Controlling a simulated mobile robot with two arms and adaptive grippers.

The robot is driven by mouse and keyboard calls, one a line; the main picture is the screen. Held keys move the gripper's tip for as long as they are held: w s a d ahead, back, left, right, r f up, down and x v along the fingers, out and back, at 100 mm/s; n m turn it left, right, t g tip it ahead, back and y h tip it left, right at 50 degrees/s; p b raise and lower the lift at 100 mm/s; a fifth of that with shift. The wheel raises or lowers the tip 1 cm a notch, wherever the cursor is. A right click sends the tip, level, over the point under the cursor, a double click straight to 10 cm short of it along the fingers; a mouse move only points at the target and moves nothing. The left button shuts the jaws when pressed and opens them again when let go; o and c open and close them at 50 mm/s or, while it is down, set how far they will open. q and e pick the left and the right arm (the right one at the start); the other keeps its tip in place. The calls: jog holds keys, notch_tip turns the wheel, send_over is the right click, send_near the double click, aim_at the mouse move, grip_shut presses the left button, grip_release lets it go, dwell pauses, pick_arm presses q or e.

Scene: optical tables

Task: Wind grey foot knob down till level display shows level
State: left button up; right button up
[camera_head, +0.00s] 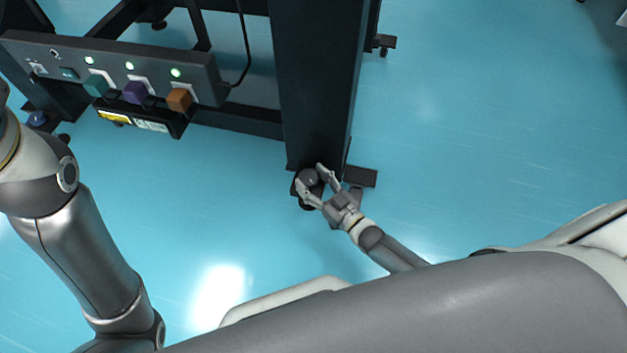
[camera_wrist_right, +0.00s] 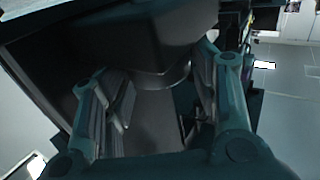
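The grey foot knob (camera_head: 308,178) is a dark round knob at the bottom of a black table leg. My right gripper (camera_head: 311,177) reaches it from the lower right, with one finger on each side of the knob. In the right wrist view, the two fingers (camera_wrist_right: 160,85) stand apart with a dark rounded body (camera_wrist_right: 165,35) between and beyond them; I cannot tell whether they press on it. A small dark box with a yellow label and a pale label, perhaps the level display (camera_head: 133,121), hangs under the panel; its reading is too small to make out. My left gripper is out of view.
A grey control panel (camera_head: 207,80) carries teal, purple and orange knobs and several lit green lamps. The black table leg (camera_head: 315,90) rises above the foot. A dark foot plate (camera_head: 361,177) lies right of it. The blue floor (camera_head: 480,130) is clear to the right.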

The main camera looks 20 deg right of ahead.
jog(key=shift+s+d+f, duration=0.1)
jog(key=shift+s+d, duration=0.05)
jog(key=shift+s, duration=0.35)
jog(key=v, duration=1.1)
jog(key=shift+s+d, duration=0.1)
